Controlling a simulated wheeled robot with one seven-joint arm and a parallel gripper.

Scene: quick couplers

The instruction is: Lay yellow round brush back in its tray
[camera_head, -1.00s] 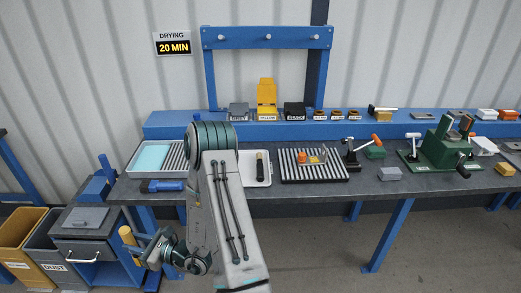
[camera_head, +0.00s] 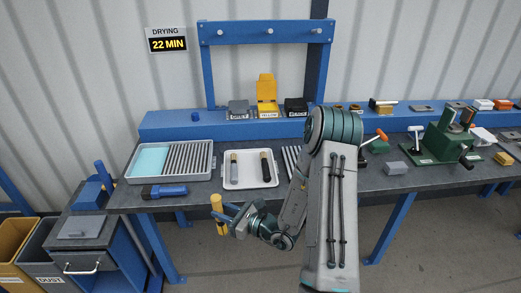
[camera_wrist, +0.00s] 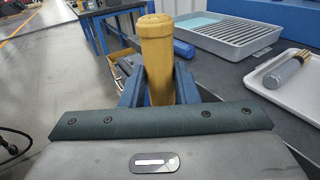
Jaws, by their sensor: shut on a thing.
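My gripper (camera_head: 224,214) is shut on the yellow round brush (camera_head: 218,203), in front of the bench and below its front edge. In the wrist view the brush's thick yellow handle (camera_wrist: 156,55) stands upright between the blue fingers; its bristle end is hidden there. The white tray (camera_head: 231,184) lies on the bench, up and to the right of my gripper. The tray and the grey brush (camera_wrist: 285,68) also show at the right of the wrist view.
A grey ribbed tray (camera_head: 190,160) with a cyan pad stands left of the white tray. A blue tool (camera_head: 164,191) lies on the bench edge before it. My arm hides part of a dark ribbed rack (camera_head: 291,158) to the right.

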